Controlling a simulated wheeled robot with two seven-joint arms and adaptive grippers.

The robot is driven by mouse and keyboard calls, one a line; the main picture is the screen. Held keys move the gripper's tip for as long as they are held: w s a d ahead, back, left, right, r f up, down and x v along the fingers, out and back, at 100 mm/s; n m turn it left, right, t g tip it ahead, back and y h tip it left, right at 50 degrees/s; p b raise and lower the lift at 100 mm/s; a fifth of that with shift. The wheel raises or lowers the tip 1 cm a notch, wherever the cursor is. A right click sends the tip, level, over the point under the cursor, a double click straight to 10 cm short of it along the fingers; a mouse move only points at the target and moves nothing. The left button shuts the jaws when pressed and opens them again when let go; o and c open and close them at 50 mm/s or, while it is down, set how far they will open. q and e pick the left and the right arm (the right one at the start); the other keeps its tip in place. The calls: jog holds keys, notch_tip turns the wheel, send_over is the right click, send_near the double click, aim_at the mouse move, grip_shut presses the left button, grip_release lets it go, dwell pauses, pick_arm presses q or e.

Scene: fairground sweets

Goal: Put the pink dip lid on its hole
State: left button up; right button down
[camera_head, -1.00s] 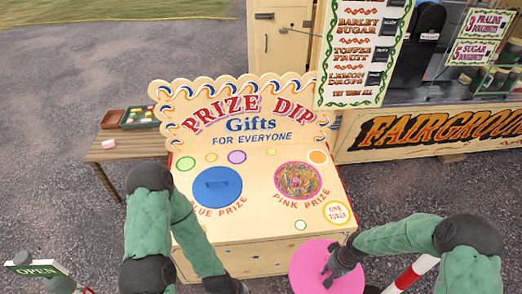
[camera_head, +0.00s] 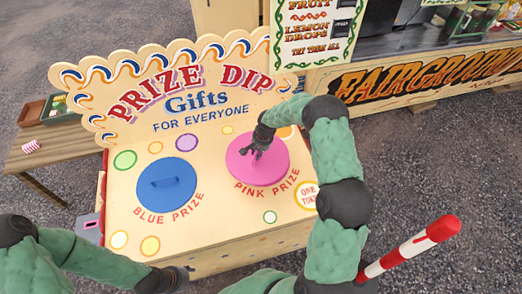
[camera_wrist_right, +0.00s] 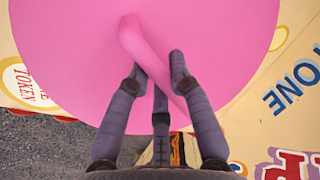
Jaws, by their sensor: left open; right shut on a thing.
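The pink dip lid (camera_head: 241,172) is a flat pink disc on the right part of the prize dip top, above the words PINK PRIZE. My right gripper (camera_head: 258,151) is shut on its raised handle (camera_wrist_right: 135,42), and the lid also fills much of the right wrist view (camera_wrist_right: 75,62). The lid covers the pink hole, so the hole is hidden. I cannot tell whether the lid rests on the top or hovers slightly above it. My left gripper (camera_head: 178,276) is open and empty, low at the box's front edge, with its fingers hard to make out.
A blue lid (camera_head: 166,186) sits left of the pink one on the prize dip box (camera_head: 215,218). The signboard (camera_head: 180,85) rises behind. A wooden side table (camera_head: 55,150) stands left, and a red-and-white pole (camera_head: 410,248) slants at right.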

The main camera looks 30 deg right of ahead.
aim_at(262, 157)
jog(key=w+d, duration=0.1)
jog(key=w+d+m, duration=0.1)
jog(key=d, duration=0.1)
jog(key=d+m+b, duration=0.1)
jog(key=shift+w+d+f+t, duration=0.15)
jog(key=shift+w+t, duration=0.15)
jog(key=shift+w, duration=0.1)
notch_tip(262, 157, down, 8)
jog(key=b, duration=0.5)
jog(key=shift+w, duration=0.25)
jog(key=shift+s+a, duration=0.15)
jog(key=shift+a, duration=0.05)
jog(key=shift+f+b, duration=0.5)
jog(key=shift+f, duration=0.25)
dwell(0.4)
jog(key=c, duration=1)
grip_release()
jog(key=shift+c, duration=0.2)
